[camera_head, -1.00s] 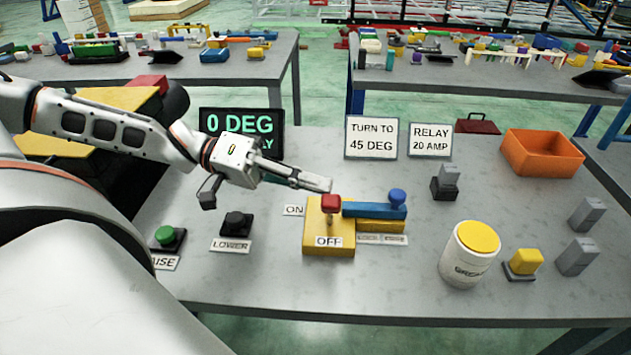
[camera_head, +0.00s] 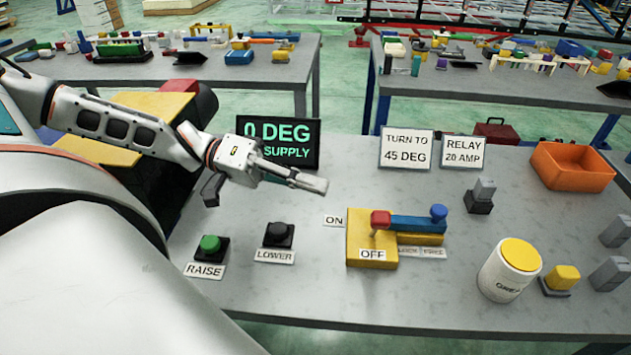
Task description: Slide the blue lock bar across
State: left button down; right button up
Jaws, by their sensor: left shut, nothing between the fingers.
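The blue lock bar (camera_head: 415,223) lies across the top of a yellow switch block (camera_head: 360,240). A blue round knob (camera_head: 438,212) stands at its right end. The ON label (camera_head: 334,220) is at the block's left. Small labels at the bar's front right seem to read LOCK and FREE. My left gripper (camera_head: 322,186) is shut and empty, above the table, up and left of the block, apart from the bar. My right gripper is out of view.
A green RAISE button (camera_head: 210,243) and a black LOWER button (camera_head: 279,231) are left of the block. A white can with yellow lid (camera_head: 510,268) stands right of it. A display (camera_head: 290,135) reads 0 DEG. An orange bin (camera_head: 573,168) is at the back right.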

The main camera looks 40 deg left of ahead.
aim_at(436, 223)
jog(key=k, duration=1)
